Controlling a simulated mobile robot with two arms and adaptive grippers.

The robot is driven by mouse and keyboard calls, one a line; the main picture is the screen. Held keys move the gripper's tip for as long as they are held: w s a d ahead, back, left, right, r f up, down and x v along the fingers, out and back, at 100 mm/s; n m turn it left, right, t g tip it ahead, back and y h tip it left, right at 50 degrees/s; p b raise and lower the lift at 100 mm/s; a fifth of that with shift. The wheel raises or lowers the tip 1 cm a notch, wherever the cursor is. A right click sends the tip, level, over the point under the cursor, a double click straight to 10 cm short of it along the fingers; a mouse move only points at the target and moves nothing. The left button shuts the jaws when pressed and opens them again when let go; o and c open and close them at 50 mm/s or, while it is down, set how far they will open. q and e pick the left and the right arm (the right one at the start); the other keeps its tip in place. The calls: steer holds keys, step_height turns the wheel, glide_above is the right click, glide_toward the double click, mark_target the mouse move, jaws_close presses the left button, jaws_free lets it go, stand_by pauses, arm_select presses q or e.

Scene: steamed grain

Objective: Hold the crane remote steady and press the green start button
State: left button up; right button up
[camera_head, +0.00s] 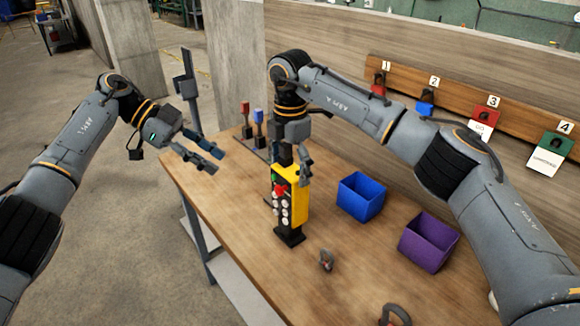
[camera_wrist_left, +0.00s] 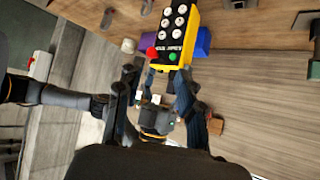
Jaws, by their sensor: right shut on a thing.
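The crane remote (camera_head: 292,198) is a yellow box with a black face, standing upright on a dark base near the table's left edge. Its face carries a green start button (camera_head: 274,178), a red button (camera_head: 280,189) and several white buttons. My right gripper (camera_head: 294,167) is shut on the remote's upper end from above. My left gripper (camera_head: 213,160) is open and empty, left of the remote and apart from it. In the left wrist view the remote (camera_wrist_left: 188,38) appears upside down beyond my left fingers, with the green button (camera_wrist_left: 173,57) facing the camera.
A blue bin (camera_head: 361,197) and a purple bin (camera_head: 428,242) stand right of the remote. Small metal parts (camera_head: 327,261) lie near the front. A numbered rack (camera_head: 470,118) with hanging items runs along the back wall. The wooden table (camera_head: 235,190) is bare left of the remote.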

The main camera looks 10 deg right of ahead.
arm_select(q)
jaws_close()
stand_by(1.1)
